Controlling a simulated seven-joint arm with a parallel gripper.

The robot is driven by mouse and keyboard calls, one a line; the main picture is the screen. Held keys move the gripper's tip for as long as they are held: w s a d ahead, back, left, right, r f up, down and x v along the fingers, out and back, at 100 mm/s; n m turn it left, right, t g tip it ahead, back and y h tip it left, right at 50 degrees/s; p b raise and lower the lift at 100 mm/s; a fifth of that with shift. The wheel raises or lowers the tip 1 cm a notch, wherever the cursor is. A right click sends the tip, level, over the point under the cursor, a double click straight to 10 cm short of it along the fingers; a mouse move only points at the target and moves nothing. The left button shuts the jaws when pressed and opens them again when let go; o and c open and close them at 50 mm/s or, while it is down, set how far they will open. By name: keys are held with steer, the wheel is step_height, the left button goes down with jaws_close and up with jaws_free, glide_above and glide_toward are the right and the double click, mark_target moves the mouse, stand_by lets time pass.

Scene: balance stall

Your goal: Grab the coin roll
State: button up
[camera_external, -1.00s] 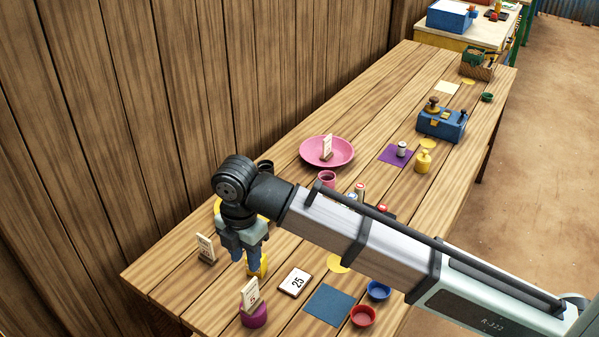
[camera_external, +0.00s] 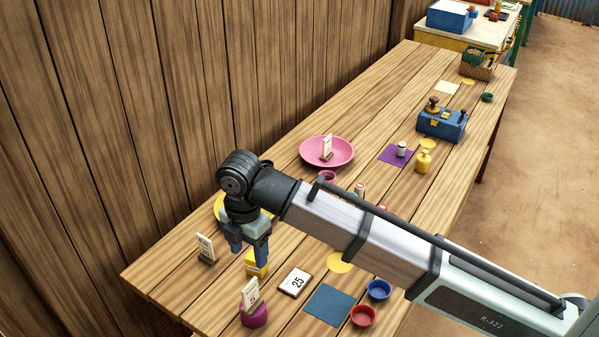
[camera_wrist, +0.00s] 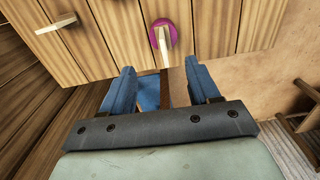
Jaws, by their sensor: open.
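I cannot tell for sure which thing is the coin roll. Small upright cylinders stand on the table: a grey and white one (camera_external: 403,149) on a purple mat (camera_external: 390,158), one with a reddish top (camera_external: 360,189) just behind my arm, and another partly hidden red-topped one (camera_external: 384,208). My gripper (camera_external: 249,252) is open and points down above the near left part of the table, apart from these cylinders. In the wrist view its blue fingers (camera_wrist: 162,88) are spread, with no cylinder visible between them.
A yellow block (camera_external: 257,264) stands close by my fingers. Card stands (camera_external: 206,249), a magenta holder (camera_external: 254,315), a "25" card (camera_external: 295,281), a blue mat (camera_external: 329,305) and red (camera_external: 363,316) and blue bowls (camera_external: 379,290) lie around. A pink plate (camera_external: 327,151) is farther back.

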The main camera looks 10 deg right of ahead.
steer(key=w+d+f+m, duration=0.1)
steer(key=w+d+m, duration=0.2)
steer(key=w+d, duration=0.85)
steer(key=m, duration=1.2)
glide_above(401, 143)
step_height(401, 143, down, 5)
step_height(401, 143, down, 8)
steer(key=shift+a+f, duration=0.1)
steer(key=shift+f, duration=0.1)
steer(key=shift+s+f, duration=0.15)
steer(key=shift+f, duration=2.45)
jaws_close()
